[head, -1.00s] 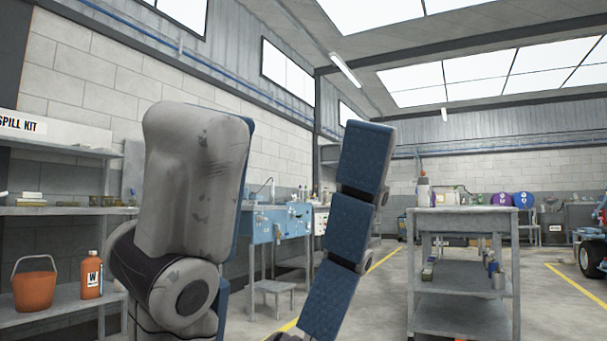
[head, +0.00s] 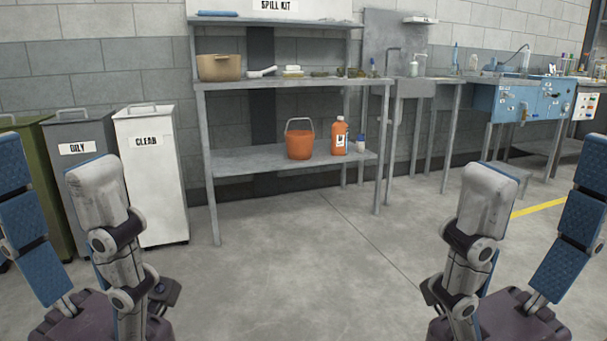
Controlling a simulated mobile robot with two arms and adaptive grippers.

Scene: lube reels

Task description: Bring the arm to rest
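My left arm (head: 110,220) stands folded at the lower left in the head view, its grey link upright beside a blue padded link. My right arm (head: 475,220) stands folded in much the same way at the lower right. No gripper fingers can be made out on either arm. Neither arm visibly touches the furniture.
A grey spill kit shelf (head: 290,84) stands ahead, with an orange bucket (head: 300,140) and an orange bottle (head: 339,136). A white bin (head: 152,178) and a grey bin (head: 92,150) stand left, a blue workbench (head: 510,100) right. The floor between my arms is clear.

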